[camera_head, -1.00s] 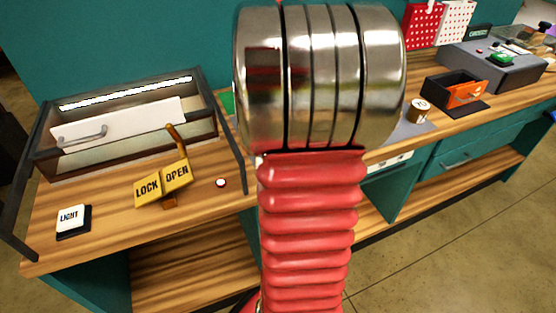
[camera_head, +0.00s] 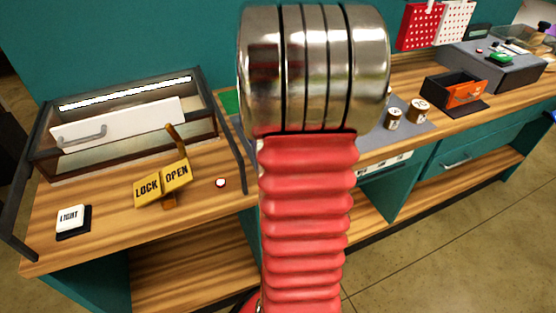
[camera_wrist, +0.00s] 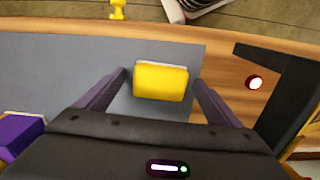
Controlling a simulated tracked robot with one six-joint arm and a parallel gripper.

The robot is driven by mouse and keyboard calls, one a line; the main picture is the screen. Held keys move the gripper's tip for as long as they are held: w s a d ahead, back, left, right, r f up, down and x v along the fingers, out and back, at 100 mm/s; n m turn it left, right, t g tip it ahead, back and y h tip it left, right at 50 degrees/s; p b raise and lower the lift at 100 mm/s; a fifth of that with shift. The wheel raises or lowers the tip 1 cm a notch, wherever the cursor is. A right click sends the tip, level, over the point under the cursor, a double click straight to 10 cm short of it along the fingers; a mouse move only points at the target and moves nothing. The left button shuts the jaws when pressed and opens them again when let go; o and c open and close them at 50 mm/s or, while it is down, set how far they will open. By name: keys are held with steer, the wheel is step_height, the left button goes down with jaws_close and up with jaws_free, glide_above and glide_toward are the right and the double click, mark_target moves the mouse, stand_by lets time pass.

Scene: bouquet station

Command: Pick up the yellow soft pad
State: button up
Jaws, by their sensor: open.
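The yellow soft pad (camera_wrist: 160,82) lies on a grey mat (camera_wrist: 60,75) and shows in the wrist view. My gripper (camera_wrist: 160,86) is open, with one dark finger on each side of the pad and gaps between them and it. I cannot tell the height of the fingertips above the mat. In the head view my arm hides the pad and the gripper; part of the grey mat (camera_head: 385,140) shows to the right of the arm.
A dark frame post (camera_wrist: 282,95) and a red-and-white button (camera_wrist: 255,83) stand right of the mat. A purple block (camera_wrist: 18,133) is at lower left. Two small canisters (camera_head: 406,113) stand near the mat's right end. The lock/open lever (camera_head: 163,182) is on the left bench.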

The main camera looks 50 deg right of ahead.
steer(key=shift+c, duration=0.7)
steer(key=c, duration=1)
step_height(320, 180, up, 10)
stand_by(0.5)
